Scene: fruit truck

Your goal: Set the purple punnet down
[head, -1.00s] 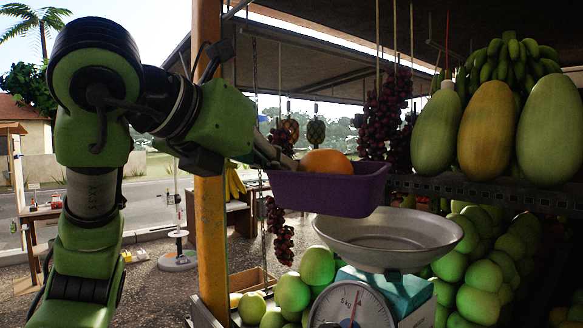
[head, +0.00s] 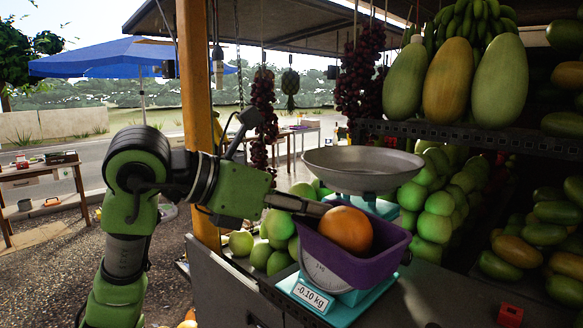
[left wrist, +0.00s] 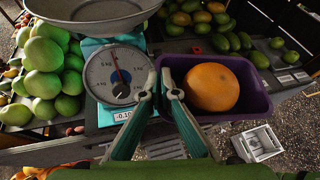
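The purple punnet (head: 375,268) holds one orange fruit (head: 346,230). In the head view it is in front of the scale, below the pan's level, and hides part of the dial. My left gripper (head: 322,208) reaches in from the left and is shut on the punnet's near-left wall. In the left wrist view the fingers (left wrist: 159,84) pinch the rim of the punnet (left wrist: 257,100), with the orange fruit (left wrist: 211,87) inside. The punnet is beside the scale there; whether its base touches the counter is hidden. My right gripper is not in view.
The scale (head: 337,302) has an empty metal pan (head: 362,170) and a display reading -0.10 kg. Green fruit (head: 282,225) is left of it. Large melons (head: 450,80) stand on a shelf at the upper right. A wooden post (head: 197,110) is near my arm. Dark counter shows right of the punnet.

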